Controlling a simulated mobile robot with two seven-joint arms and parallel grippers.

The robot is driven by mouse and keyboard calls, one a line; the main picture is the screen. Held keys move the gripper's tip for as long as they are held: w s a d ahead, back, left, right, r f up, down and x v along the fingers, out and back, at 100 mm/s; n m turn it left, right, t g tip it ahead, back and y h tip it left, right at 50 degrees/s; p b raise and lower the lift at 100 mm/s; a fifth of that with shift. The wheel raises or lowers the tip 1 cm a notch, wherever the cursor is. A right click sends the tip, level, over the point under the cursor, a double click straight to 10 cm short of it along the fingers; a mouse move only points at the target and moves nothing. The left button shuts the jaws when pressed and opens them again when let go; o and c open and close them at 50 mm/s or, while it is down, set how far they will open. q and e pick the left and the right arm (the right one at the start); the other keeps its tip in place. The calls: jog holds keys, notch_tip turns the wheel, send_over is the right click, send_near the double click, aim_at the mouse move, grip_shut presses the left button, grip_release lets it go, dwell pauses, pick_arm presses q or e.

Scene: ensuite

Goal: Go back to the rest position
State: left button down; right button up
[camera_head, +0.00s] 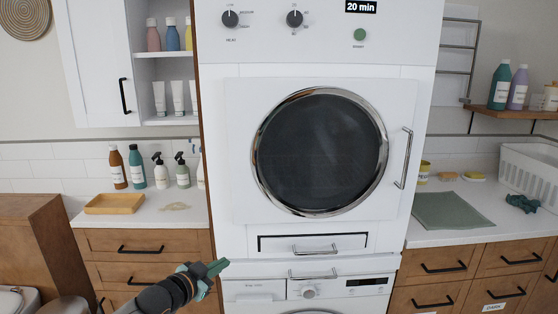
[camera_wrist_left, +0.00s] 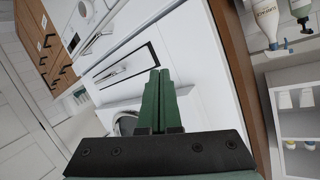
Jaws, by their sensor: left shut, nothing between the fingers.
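My left gripper (camera_head: 217,268) comes in from the lower left in the head view. It is in front of the lower left part of the white dryer (camera_head: 408,90), near the panel with the handle. In the left wrist view its green fingers (camera_wrist_left: 159,100) are together with nothing between them. The dryer's round dark door (camera_head: 318,150) is closed. A washing machine (camera_head: 262,306) stands below the dryer. My right gripper does not show in either view.
A counter with a wooden tray (camera_head: 114,204), several bottles and wooden drawers (camera_head: 133,242) stands at the left. The right counter holds a green mat (camera_head: 453,211) and a white basket (camera_head: 528,173).

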pick_arm(q)
jog(key=a+y, duration=0.1)
jog(key=a, duration=0.4)
jog(key=s+f+n+g, duration=0.1)
jog(key=s+f+g, duration=0.1)
jog(key=s+f, duration=1.55)
jog(key=s+a+f+g+y, duration=0.1)
jog(key=s+a+f, duration=0.15)
jog(key=s, duration=0.45)
jog(key=s+a+f+g+y, duration=0.1)
jog(key=s+a+f+y, duration=0.15)
jog(key=s, duration=0.55)
jog(key=s+a+f+g, duration=0.1)
jog(key=s+a+f, duration=0.1)
jog(key=s+a, duration=0.35)
jog(key=s+d+n+t, duration=0.1)
jog(key=d+n, duration=0.5)
jog(key=d, duration=0.7)
jog(key=shift+d+r, duration=0.25)
jog(key=shift+r, duration=0.05)
jog(key=shift+h, duration=0.25)
